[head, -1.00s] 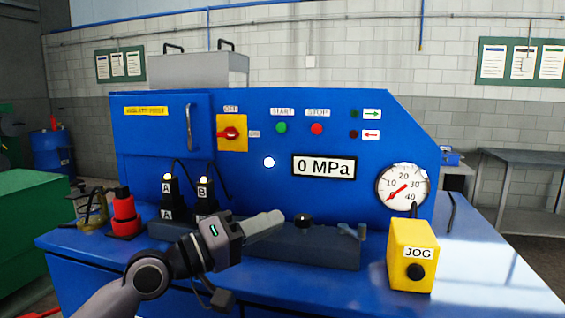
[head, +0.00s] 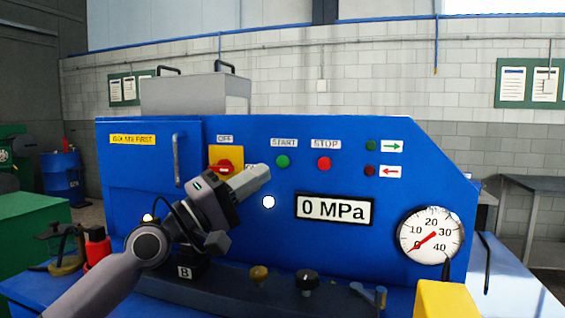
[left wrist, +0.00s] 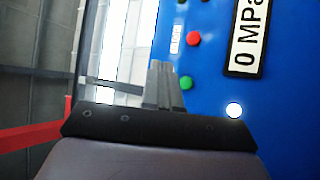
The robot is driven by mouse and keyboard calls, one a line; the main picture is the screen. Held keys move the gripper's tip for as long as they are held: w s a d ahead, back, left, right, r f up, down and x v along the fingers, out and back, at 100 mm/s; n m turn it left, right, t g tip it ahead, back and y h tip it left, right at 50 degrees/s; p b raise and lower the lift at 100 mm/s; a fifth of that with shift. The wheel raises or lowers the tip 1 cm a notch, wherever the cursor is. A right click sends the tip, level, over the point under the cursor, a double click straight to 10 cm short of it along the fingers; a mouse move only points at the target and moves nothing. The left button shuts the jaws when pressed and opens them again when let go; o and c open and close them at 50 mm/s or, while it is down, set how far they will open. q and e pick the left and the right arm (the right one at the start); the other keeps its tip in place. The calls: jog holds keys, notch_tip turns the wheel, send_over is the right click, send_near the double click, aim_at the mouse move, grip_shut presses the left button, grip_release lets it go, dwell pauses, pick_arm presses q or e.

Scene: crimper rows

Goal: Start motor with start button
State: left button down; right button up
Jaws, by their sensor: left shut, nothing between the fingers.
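The green start button (head: 283,161) sits under the START label on the blue panel (head: 420,180). It also shows in the left wrist view (left wrist: 186,83), just right of the fingers. The red stop button (head: 324,163) is to its right and also shows in the left wrist view (left wrist: 193,39). My left gripper (head: 262,171) is shut and empty. In the head view its tips appear just left of and slightly below the green button; I cannot tell whether they touch the panel. The red and yellow OFF switch (head: 225,166) is partly behind my gripper. My right gripper is not in view.
A 0 MPa display (head: 334,209), a lit white lamp (head: 268,202) and a gauge (head: 430,236) are on the panel. Small knobs (head: 306,280) stand on the ledge below. A yellow box (head: 446,300) is at the front right.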

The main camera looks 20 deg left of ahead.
pick_arm(q)
jog(key=b, duration=0.8)
send_near(283, 161)
jog(key=w+d+r, duration=0.2)
jog(key=d+r, duration=0.1)
jog(key=d, duration=0.2)
jog(key=shift+w+r, duration=0.15)
dwell(1.3)
jog(key=shift+w, duration=0.1)
jog(key=shift+w, duration=0.3)
